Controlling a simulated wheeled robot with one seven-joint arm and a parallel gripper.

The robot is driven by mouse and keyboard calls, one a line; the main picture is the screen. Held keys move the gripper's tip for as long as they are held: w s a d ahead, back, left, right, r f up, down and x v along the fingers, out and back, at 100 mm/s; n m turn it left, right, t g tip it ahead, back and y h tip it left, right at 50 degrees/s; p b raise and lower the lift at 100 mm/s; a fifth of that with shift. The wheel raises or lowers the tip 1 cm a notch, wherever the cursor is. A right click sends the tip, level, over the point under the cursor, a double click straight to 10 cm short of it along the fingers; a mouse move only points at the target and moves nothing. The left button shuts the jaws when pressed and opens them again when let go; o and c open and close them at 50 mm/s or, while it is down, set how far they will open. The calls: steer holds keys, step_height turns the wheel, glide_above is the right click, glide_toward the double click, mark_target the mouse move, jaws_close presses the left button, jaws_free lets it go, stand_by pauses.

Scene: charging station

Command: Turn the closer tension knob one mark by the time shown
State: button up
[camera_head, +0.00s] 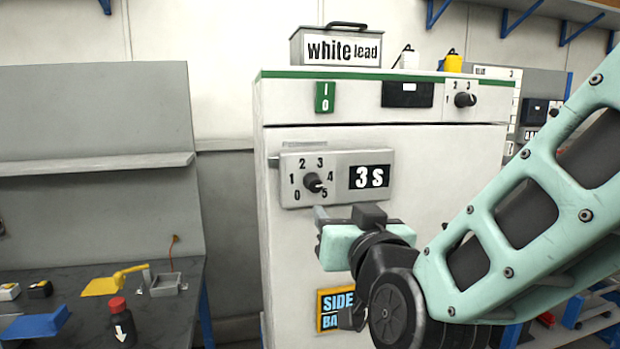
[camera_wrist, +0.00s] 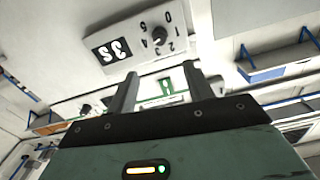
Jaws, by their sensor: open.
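The closer tension knob (camera_head: 313,182) is a small black dial on a grey plate (camera_head: 288,163) numbered 0 to 5, on the white cabinet's front. Its pointer appears to face lower right, near the 5. A display (camera_head: 371,177) beside it on the plate reads "3 S". The knob (camera_wrist: 160,35) and display (camera_wrist: 111,50) also show, turned over, in the wrist view. My gripper (camera_head: 322,213) is just below the plate in the head view, apart from the knob. In the wrist view its two fingers (camera_wrist: 161,72) are spread and empty.
The white cabinet (camera_head: 285,235) carries another knob (camera_head: 464,99), a green switch (camera_head: 324,97) and a "white lead" box (camera_head: 336,48) on top. A dark workbench (camera_head: 70,285) at left holds a yellow scoop (camera_head: 102,286) and a red-capped bottle (camera_head: 122,326).

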mark_target(316, 186)
steer(key=p+x, duration=0.6)
steer(key=x, duration=1)
steer(key=shift+w+a+f, duration=0.1)
steer(key=shift+w, duration=0.25)
steer(key=c, duration=1)
